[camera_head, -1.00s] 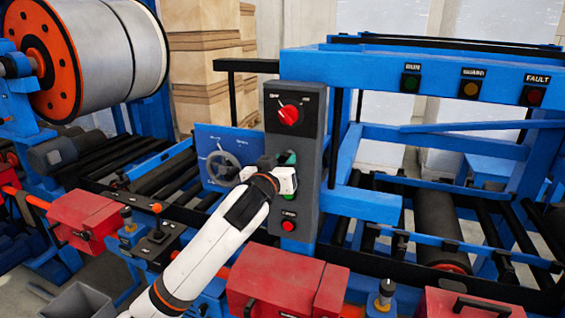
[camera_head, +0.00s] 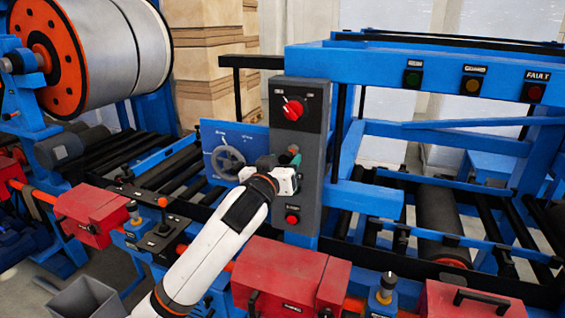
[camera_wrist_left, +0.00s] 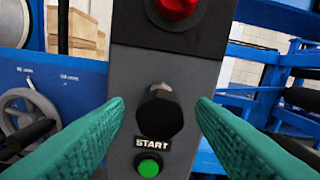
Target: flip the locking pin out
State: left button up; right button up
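A grey control panel (camera_head: 300,150) stands upright in the middle of the head view. In the left wrist view a black hexagonal knob (camera_wrist_left: 159,113) sticks out of the panel above the START label and a green button (camera_wrist_left: 149,167). I cannot tell whether this knob is the locking pin; no part is marked as one. My left gripper (camera_head: 293,160) is in front of the panel and hides part of it. In the left wrist view its green fingers (camera_wrist_left: 160,108) are spread wide, one on each side of the knob, with nothing between them touching. My right gripper is not in view.
A red rotary switch (camera_head: 293,110) is above the gripper and a red button (camera_head: 292,219) below it. A blue plate with a grey handwheel (camera_head: 228,160) is close on the left. Red boxes (camera_head: 290,277) stand in front, and blue machine frames surround the panel.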

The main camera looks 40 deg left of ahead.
pick_arm(q)
jog(key=shift+s, duration=0.1)
jog(key=shift+s+d+f, duration=0.1)
jog(key=shift+s, duration=0.25)
jog(key=p+v, duration=0.6)
jog(key=v, duration=0.5)
dwell(0.5)
